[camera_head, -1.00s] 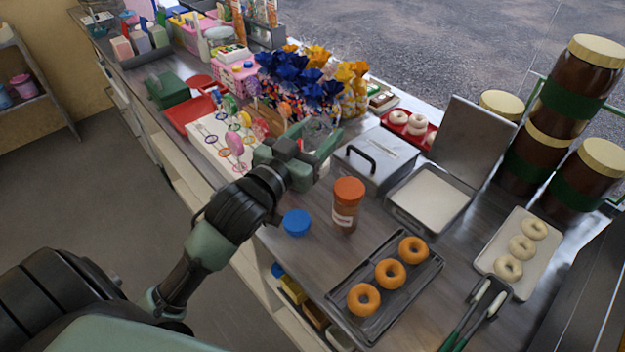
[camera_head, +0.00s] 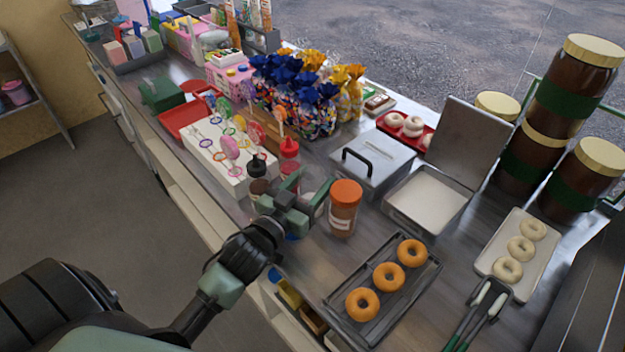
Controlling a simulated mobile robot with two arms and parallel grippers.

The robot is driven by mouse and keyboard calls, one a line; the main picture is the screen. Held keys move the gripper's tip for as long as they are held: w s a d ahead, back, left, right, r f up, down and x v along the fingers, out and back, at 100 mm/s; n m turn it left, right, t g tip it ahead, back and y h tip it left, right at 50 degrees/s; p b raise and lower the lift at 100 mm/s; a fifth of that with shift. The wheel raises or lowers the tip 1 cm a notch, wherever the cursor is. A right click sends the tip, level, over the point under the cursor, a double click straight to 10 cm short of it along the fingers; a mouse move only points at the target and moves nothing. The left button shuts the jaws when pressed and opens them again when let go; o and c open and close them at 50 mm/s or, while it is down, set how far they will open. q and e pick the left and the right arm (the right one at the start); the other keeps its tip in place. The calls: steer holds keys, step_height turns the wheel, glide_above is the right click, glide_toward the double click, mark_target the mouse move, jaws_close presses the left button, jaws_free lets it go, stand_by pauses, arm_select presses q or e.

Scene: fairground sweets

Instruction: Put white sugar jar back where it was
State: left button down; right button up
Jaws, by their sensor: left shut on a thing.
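My left gripper (camera_head: 308,202) is shut at the near edge of the counter, left of the orange-lidded jar (camera_head: 344,208). A pale, whitish thing (camera_head: 309,190), which looks like the white sugar jar, shows between its fingers. Most of it is hidden by the gripper, so I cannot tell whether it touches the counter. The orange-lidded jar stands upright with brown contents. My right gripper is not in view.
Red-capped (camera_head: 289,150) and dark-capped bottles (camera_head: 258,167) stand just behind the gripper. A metal box (camera_head: 378,165) with a black handle stands behind the orange-lidded jar. A dark tray (camera_head: 408,290) of doughnuts lies to the right. Tall brown jars (camera_head: 570,90) stand far right.

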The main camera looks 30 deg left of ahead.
arm_select(q)
steer(key=shift+f, duration=0.15)
steer(key=c, duration=0.8)
jaws_free()
steer(key=shift+r, duration=0.3)
steer(key=s, duration=0.4)
steer(key=s+b, duration=0.1)
steer(key=s, duration=0.3)
steer(key=s+a, duration=0.1)
steer(key=s, duration=0.3)
steer(key=shift+f+b, duration=0.1)
steer(key=shift+b, duration=0.3)
